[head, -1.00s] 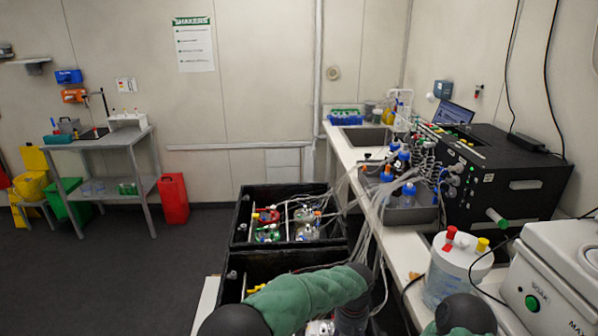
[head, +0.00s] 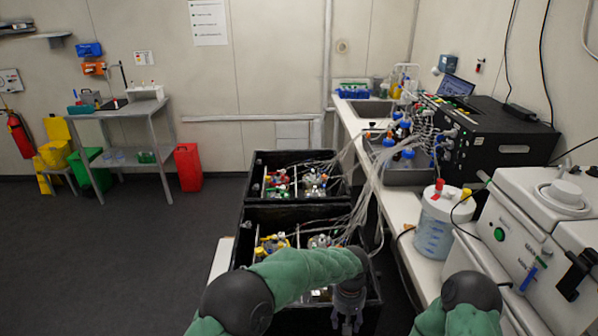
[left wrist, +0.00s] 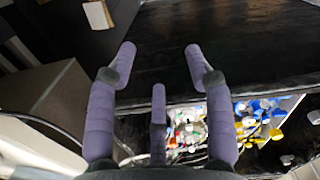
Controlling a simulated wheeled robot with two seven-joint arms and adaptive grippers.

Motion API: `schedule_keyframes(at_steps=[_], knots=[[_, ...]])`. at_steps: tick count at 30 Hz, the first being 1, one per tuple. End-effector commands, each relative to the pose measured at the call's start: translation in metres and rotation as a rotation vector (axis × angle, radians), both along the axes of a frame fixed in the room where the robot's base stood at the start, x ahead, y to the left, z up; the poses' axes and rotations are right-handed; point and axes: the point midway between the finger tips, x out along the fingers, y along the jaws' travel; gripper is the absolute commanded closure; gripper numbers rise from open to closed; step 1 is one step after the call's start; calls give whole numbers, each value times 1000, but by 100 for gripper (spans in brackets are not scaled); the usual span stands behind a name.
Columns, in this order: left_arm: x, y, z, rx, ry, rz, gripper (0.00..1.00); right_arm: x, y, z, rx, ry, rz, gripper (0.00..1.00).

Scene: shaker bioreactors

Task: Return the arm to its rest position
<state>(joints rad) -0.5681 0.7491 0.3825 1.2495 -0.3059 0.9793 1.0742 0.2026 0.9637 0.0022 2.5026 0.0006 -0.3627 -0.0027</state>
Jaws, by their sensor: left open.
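My left arm (head: 305,272) has a green sleeve and reaches in from the left, bent over the near black shaker box (head: 290,216). My left gripper (head: 347,322) hangs down at that box's right side, near the bottom edge of the head view. In the left wrist view its purple fingers (left wrist: 158,58) are spread apart with nothing between them. A dark panel lies beyond them, and vessels with coloured caps (left wrist: 255,122) show at lower right. Part of my right arm (head: 470,295) shows at lower right; its gripper is out of view.
The far shaker box (head: 297,160) holds vessels with tubing running to the bench (head: 403,212). A white container with blue marks (head: 436,230) and a white machine (head: 525,235) stand on the right. A grey table (head: 115,115) and red can (head: 188,167) are at left.

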Motion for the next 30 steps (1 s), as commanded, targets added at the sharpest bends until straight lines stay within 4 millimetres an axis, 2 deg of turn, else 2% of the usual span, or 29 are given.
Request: schedule_keyframes(at_steps=[10, 16, 21, 24, 30], knots=[[-11, 40, -64, -86, 43, -50, 48, -1, 0, 0, 0, 1, 0, 58], [-34, 79, -117, -166, 62, -81, 48, 0, 0, 0, 0, 1, 0, 58], [-76, 127, -169, -257, 52, -95, 48, -1, 0, 0, 0, 1, 0, 58], [-107, 154, -191, -295, 31, -95, 48, -1, 0, 0, 0, 1, 0, 58], [-172, 200, -216, -328, -25, -86, 48, -1, 0, 0, 0, 1, 0, 58]])
